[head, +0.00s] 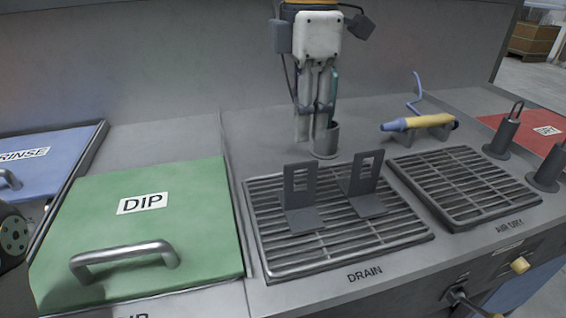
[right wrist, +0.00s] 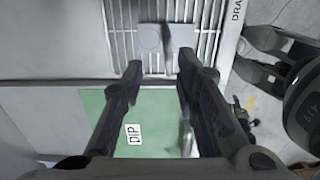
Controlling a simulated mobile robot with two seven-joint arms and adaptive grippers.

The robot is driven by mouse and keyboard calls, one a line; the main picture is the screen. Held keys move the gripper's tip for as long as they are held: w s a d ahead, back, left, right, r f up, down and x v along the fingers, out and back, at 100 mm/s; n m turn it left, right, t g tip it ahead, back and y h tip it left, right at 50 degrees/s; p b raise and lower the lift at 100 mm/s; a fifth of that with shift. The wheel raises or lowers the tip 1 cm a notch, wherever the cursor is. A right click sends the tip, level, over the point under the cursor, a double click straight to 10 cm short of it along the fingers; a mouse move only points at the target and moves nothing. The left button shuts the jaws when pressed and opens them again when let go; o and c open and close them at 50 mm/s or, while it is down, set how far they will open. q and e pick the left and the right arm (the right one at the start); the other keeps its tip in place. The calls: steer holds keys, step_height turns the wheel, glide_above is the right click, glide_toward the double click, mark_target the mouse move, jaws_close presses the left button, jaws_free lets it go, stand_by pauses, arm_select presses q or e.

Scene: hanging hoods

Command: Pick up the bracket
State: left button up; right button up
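Two dark grey brackets stand upright on the drain grate in the head view. The left bracket (head: 302,217) has a slotted upright plate and a flat foot; the right bracket (head: 368,203) looks similar. There, a grey plate with an upright part, likely a bracket (right wrist: 151,40), shows on the grate beyond the fingertips. I cannot tell which bracket it is.
The drain grate (head: 268,247) lies between the green DIP lid (head: 90,215) with its raised handle and the air-dry grate (head: 470,187). A cup (head: 326,142) stands behind. A yellow-blue tool (head: 420,122) rests on a stand. Dark posts (head: 503,135) stand at right.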

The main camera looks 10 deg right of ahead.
mark_target(300, 189)
steer(key=f, duration=0.1)
steer(key=s+f, duration=0.1)
steer(key=f, duration=0.2)
steer(key=shift+s, duration=0.25)
steer(key=f, duration=0.6)
steer(key=shift+a+f, duration=0.35)
steer(key=shift+w+f, duration=0.1)
steer(key=shift+f, duration=0.35)
jaws_close()
